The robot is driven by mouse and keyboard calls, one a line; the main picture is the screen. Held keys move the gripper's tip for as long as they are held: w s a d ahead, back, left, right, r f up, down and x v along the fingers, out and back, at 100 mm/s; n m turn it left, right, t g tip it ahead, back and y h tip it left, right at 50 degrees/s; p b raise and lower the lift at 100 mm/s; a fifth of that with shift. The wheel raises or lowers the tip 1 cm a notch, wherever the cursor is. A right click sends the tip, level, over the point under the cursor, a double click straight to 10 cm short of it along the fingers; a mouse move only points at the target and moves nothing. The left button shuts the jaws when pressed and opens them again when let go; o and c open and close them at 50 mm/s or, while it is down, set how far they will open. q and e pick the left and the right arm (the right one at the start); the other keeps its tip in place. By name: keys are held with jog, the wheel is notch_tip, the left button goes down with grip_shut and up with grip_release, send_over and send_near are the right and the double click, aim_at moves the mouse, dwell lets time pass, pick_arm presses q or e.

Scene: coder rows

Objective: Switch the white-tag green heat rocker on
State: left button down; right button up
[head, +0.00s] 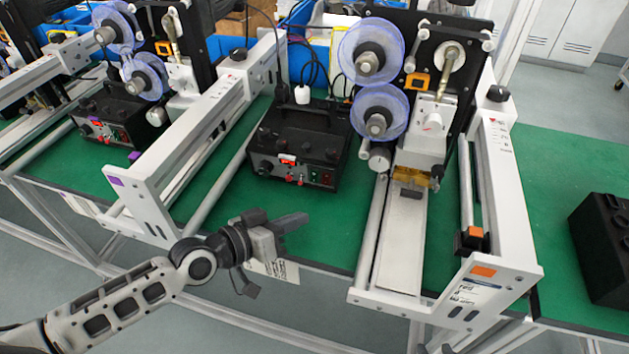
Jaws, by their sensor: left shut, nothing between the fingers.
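A black control box (300,145) stands on the green bench in the middle, with a white tag (288,159) on its front panel. The rockers' tilt is too small to tell. My left gripper (303,218) is shut and empty, in front of the box and below its panel in the picture, apart from it. My right gripper is out of view.
A coder machine with blue translucent reels (379,115) stands right of the box, its white rail frame (510,215) reaching forward. A second control box (118,118) and machine stand at the left. A black case (603,245) lies at the right. Bare green bench lies before the middle box.

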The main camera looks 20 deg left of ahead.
aim_at(314, 176)
pick_arm(q)
jog(key=w, duration=0.2)
jog(key=w+b, duration=0.1)
jog(key=w, duration=0.1)
jog(key=w+b, duration=0.1)
jog(key=shift+w+d+f, duration=0.1)
jog(key=shift+w+f, duration=0.15)
jog(key=shift+w, duration=0.15)
jog(key=shift+w+r+b, duration=0.1)
jog(key=shift+w+b, duration=0.45)
jog(key=shift+w, duration=0.15)
pick_arm(e)
jog(key=shift+w+a+f, duration=0.15)
jog(key=shift+a+f, duration=0.2)
jog(key=shift+f, duration=0.35)
pick_arm(q)
jog(key=shift+w, duration=0.1)
pick_arm(e)
jog(key=shift+d+f, duration=0.1)
jog(key=shift+f, duration=0.05)
pick_arm(q)
jog(key=shift+w, duration=0.15)
jog(key=shift+w+b, duration=0.15)
jog(key=shift+b, duration=0.15)
pick_arm(e)
jog(key=shift+f, duration=0.2)
